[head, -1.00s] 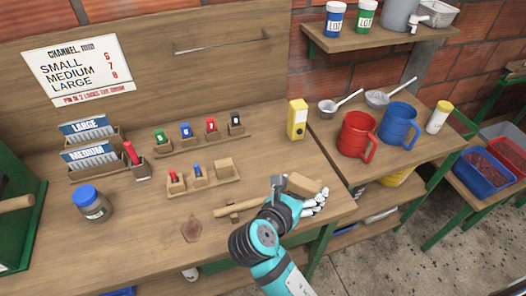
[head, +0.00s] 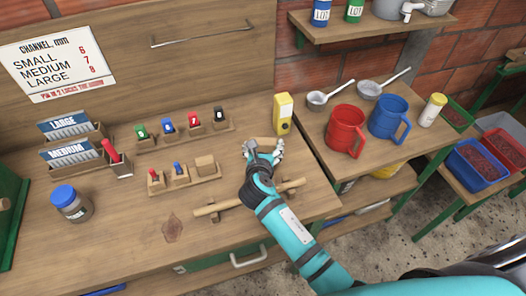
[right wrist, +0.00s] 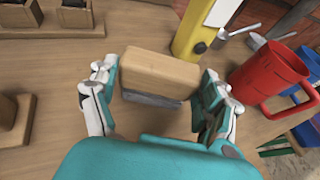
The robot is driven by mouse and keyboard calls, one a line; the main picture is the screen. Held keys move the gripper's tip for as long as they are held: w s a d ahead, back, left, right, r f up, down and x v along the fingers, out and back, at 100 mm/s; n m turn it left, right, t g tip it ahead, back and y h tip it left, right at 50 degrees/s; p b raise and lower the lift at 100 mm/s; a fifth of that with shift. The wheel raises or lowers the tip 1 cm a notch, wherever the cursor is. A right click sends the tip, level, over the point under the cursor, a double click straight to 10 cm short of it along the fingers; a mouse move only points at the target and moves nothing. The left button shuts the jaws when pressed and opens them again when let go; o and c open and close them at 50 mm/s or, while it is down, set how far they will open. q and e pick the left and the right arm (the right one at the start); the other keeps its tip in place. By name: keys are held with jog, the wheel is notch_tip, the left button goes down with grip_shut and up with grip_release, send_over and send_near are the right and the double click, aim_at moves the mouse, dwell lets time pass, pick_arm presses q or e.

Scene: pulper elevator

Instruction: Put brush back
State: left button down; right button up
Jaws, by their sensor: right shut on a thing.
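The brush is a pale wooden block (right wrist: 160,72) with a grey underside, seen between my fingers in the right wrist view. It also shows in the head view (head: 262,143), partly covered by the hand. My right gripper (head: 264,151) is shut on it, with one finger at each end in the right wrist view (right wrist: 160,90). The brush is over the back right of the wooden bench (head: 120,232), just left of and in front of a yellow device (head: 283,114). I cannot tell whether its underside touches the bench. My left gripper is not in view.
A wooden handle (head: 235,201) lies along the bench front. Small racks with coloured pegs (head: 182,178) stand to the left. A red mug (head: 345,130) and a blue mug (head: 388,117) stand on the right-hand table. A lidded jar (head: 71,203) is at left.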

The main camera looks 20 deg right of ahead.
jog(key=shift+a+f, duration=0.1)
jog(key=shift+f, duration=0.7)
jog(key=o, duration=0.9)
jog(key=shift+o, duration=0.2)
jog(key=v, duration=1.2)
jog(key=shift+b, duration=0.3)
